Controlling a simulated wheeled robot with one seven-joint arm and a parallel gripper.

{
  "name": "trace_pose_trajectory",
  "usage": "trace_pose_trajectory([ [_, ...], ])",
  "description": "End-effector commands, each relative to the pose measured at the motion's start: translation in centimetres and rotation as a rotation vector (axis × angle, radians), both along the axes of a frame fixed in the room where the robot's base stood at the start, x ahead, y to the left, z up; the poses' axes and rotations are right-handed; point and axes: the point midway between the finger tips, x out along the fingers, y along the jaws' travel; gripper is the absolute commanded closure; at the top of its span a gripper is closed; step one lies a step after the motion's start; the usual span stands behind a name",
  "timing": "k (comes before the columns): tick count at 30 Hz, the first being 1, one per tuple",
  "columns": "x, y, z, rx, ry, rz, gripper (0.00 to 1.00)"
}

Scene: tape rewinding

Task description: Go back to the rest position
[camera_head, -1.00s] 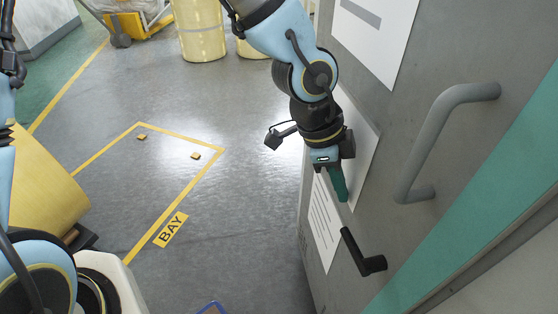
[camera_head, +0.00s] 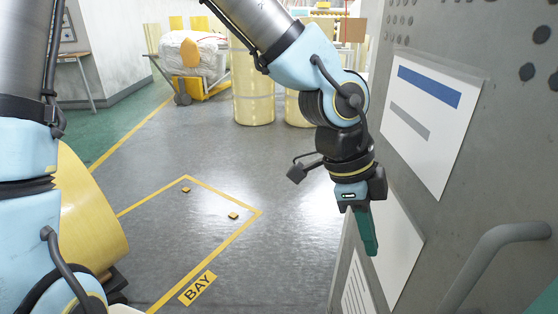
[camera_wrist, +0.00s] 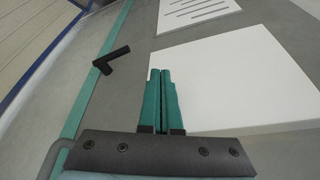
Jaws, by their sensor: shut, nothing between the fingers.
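My gripper (camera_head: 370,246) hangs fingers down in front of the grey cabinet (camera_head: 470,180) in the head view. Its green fingers (camera_wrist: 160,75) are together and empty in the wrist view. A white panel (camera_wrist: 235,80) on the cabinet face lies just beyond the fingertips; whether they touch it I cannot tell. A black crank-like handle (camera_wrist: 110,60) sticks out left of the fingers in the wrist view and is outside the head view now.
A grey bar handle (camera_head: 497,262) juts from the cabinet at lower right. A large yellow roll (camera_head: 90,215) stands at left. Yellow drums (camera_head: 253,85) and a loaded cart (camera_head: 192,60) are at the back. The marked bay floor (camera_head: 190,240) is mostly clear.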

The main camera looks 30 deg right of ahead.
Motion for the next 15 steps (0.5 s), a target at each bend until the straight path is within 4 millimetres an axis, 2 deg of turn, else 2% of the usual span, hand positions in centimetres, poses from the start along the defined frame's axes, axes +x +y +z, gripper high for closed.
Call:
trace_pose_trajectory([
  [5,0.6,0.2,-0.2,0.01,-0.004,0.026,1.0],
  [8,3.2,1.1,-1.0,0.048,-0.017,0.13,1.0],
  [11,7.9,3.2,-2.2,0.115,-0.04,0.333,1.0],
  [15,15.6,8.4,-3.4,0.215,-0.064,0.722,1.0],
])
